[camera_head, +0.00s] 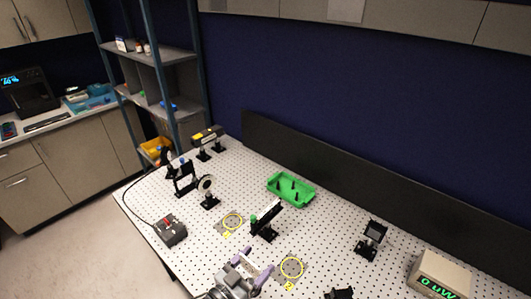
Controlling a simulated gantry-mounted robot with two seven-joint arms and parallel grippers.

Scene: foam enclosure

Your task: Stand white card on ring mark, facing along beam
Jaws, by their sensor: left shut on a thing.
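My left gripper (244,270) reaches in from the bottom edge, its purple fingertips shut on a small pale piece that looks like the white card (249,262). The card is seen from above, and its lower part and any base are hidden by the gripper. One yellow ring mark (291,267) lies on the perforated table just right of the gripper. Another yellow ring mark (233,221) lies farther back and left. I cannot tell whether the card touches the table. My right gripper is not in view.
A dark upright plate on a post (266,219) stands between the rings. A round optic (207,188), a black frame mount (184,179) and a laser (207,137) stand back left. A green tray (291,189), detector (372,236) and meter (440,277) are right. A control box (170,230) is left.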

